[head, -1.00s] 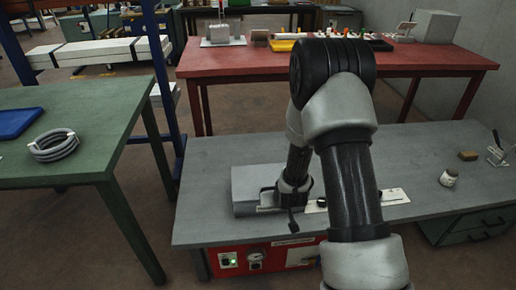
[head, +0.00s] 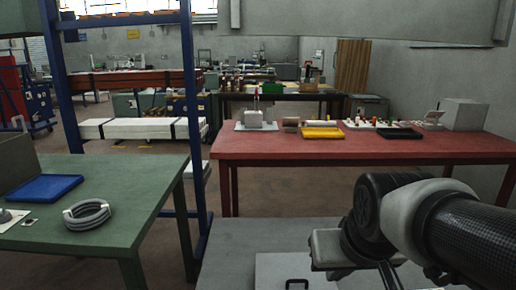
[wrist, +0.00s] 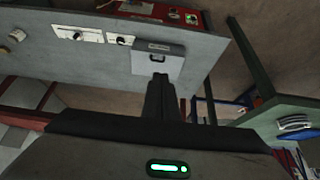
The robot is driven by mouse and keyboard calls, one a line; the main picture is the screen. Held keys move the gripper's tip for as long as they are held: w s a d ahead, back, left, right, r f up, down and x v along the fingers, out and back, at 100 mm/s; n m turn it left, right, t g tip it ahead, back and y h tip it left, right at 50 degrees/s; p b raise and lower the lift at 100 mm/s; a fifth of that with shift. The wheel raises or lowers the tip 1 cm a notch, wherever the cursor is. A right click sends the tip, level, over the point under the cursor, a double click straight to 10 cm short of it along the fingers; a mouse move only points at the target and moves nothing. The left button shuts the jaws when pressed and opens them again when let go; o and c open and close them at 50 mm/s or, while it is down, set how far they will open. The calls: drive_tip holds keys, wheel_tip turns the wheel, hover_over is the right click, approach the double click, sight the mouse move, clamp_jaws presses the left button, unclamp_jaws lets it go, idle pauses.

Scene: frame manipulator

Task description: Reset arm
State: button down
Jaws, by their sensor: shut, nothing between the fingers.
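My arm shows at the lower right of the head view, raised over the grey bench (head: 235,240). My gripper (wrist: 160,82) shows in the wrist view with its dark fingers together and nothing between them. It points toward a grey box (wrist: 145,58) with a black handle on the grey bench. The box (head: 272,268) also shows at the bottom of the head view. The gripper's fingertips are not clear in the head view.
A green table (head: 130,210) at left holds a blue tray (head: 45,188) and a grey coil (head: 87,214). A blue rack post (head: 192,120) stands behind it. A red table (head: 300,147) at the back holds a yellow tray (head: 322,133) and several small items.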

drive_tip(key=s+r, duration=0.2)
drive_tip(key=s, duration=0.4)
wheel_tip(320, 180, up, 24)
drive_tip(key=p, duration=2.4)
drive_tip(key=shift+s, duration=0.2)
